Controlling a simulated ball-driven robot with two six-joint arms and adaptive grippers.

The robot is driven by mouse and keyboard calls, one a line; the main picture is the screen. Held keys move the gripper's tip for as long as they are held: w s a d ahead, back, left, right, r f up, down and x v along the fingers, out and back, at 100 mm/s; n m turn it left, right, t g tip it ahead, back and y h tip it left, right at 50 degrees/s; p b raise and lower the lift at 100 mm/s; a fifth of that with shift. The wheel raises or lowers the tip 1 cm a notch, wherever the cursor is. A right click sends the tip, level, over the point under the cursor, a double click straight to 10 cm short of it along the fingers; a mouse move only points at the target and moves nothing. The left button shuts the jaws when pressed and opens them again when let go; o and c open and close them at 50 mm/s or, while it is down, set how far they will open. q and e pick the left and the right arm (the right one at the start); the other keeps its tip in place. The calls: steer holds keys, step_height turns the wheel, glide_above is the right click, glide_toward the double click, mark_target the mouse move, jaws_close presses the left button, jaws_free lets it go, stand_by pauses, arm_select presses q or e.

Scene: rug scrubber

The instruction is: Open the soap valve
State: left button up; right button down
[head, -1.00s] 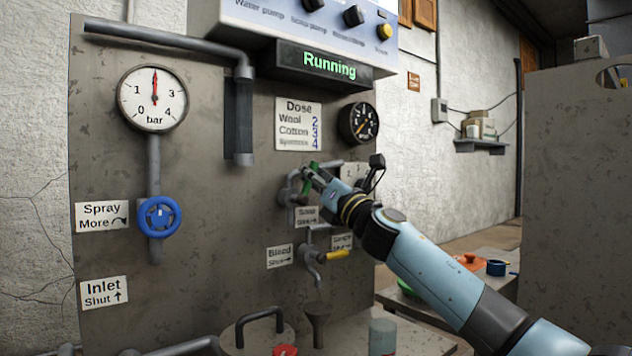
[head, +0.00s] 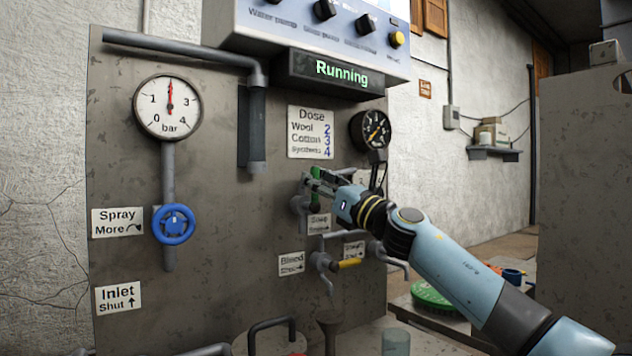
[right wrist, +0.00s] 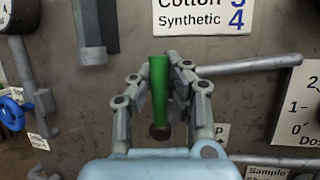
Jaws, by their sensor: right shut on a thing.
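The soap valve has a green handle (head: 316,198) on a grey pipe, above a partly covered label that seems to read "Soap" (head: 319,224). My right gripper (head: 318,184) reaches in from the right and is shut on the handle. In the right wrist view the green handle (right wrist: 158,88) stands near upright between the fingers of the right gripper (right wrist: 160,76). The fingers partly cover the valve in the head view. My left gripper is not in view.
A yellow-handled bleed valve (head: 349,263) sits just below. A blue spray wheel (head: 173,224) and white gauge (head: 168,107) are to the left. A "Running" display (head: 335,74) is overhead.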

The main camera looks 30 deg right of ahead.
steer(key=shift+f, duration=0.2)
steer(key=c, duration=1.3)
jaws_free()
steer(key=shift+a+r, duration=0.1)
steer(key=shift+r, duration=0.05)
steer(key=shift+o, duration=0.2)
steer(key=shift+r, duration=0.1)
step_height(320, 180, up, 10)
steer(key=shift+f, duration=0.15)
